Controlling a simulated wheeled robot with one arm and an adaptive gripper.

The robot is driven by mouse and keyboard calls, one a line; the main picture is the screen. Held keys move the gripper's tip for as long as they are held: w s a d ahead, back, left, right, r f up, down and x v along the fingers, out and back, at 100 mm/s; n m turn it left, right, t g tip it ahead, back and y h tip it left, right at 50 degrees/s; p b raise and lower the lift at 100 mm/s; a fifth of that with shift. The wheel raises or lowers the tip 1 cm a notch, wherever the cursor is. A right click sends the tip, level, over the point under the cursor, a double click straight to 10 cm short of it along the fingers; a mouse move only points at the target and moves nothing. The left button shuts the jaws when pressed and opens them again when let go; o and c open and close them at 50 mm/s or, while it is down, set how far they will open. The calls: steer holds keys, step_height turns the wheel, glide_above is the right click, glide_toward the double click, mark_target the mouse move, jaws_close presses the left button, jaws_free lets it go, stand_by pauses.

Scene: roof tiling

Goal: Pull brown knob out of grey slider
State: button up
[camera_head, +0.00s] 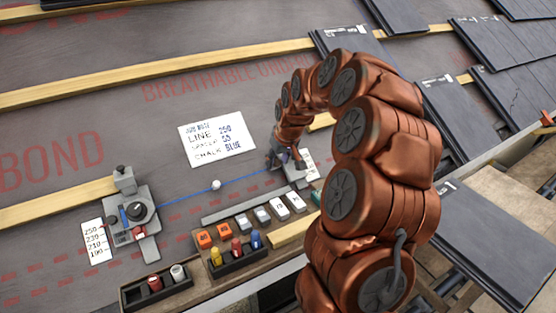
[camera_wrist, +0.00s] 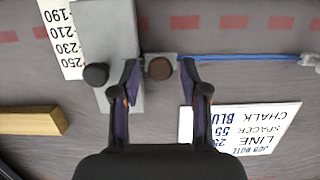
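The brown knob (camera_wrist: 160,68) is a small dark round cap beside the right edge of the grey slider (camera_wrist: 112,35) in the wrist view. My gripper (camera_wrist: 159,74) is open, with one finger on either side of the knob and a visible gap to each. The left finger overlaps the slider's edge. In the head view, my gripper (camera_head: 285,158) is over the right-hand grey slider (camera_head: 297,173), and the arm hides most of that spot; the knob cannot be made out there.
A black knob (camera_wrist: 96,74) sits on the slider, beside a number card (camera_wrist: 62,38). A blue line (camera_wrist: 240,57) runs from near the knob. A note card (camera_head: 217,139) lies behind. Another slider (camera_head: 135,212) stands left; a wooden tray (camera_head: 193,299) with colored pieces lies in front.

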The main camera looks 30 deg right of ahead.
jaws_close()
stand_by(0.3)
steer(key=a, duration=0.2)
steer(key=a+p, duration=0.1)
steer(key=a, duration=0.1)
steer(key=shift+w+a, duration=0.2)
steer(key=shift+a, duration=0.1)
steer(key=shift+o, duration=1.2)
jaws_free()
steer(key=v, duration=1.2)
steer(key=shift+d+r, duration=0.1)
steer(key=shift+r, duration=0.05)
